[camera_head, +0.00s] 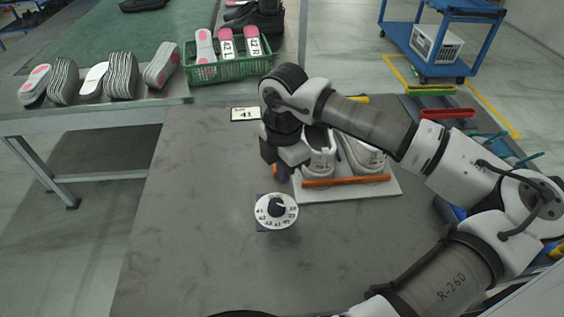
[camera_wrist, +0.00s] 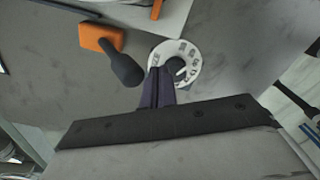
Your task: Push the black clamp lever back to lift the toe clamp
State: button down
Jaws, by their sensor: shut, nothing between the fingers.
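The black clamp lever (camera_wrist: 124,68) rises from an orange block (camera_wrist: 96,36) in the wrist view. In the head view the lever is hidden or cannot be told from my dark gripper. An orange bar (camera_head: 346,181), which looks like the toe clamp, lies across the toe side of two white shoes (camera_head: 366,153) on a pale board (camera_head: 345,194). My gripper (camera_head: 283,175) points down at the board's left end. In the wrist view its fingers (camera_wrist: 158,82) are shut and empty, just right of the lever. Contact with the lever cannot be told.
A white numbered dial (camera_head: 276,211) stands in front of my gripper. A small sign reading 41 (camera_head: 245,114) lies behind it. A green basket (camera_head: 228,67) of insoles is on the back-left bench. The grey table's (camera_head: 190,240) left and front are clear.

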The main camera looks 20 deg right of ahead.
notch_tip(320, 180, up, 9)
jog(key=p, duration=0.4)
jog(key=shift+s+r, duration=0.15)
dwell(0.5)
dwell(0.4)
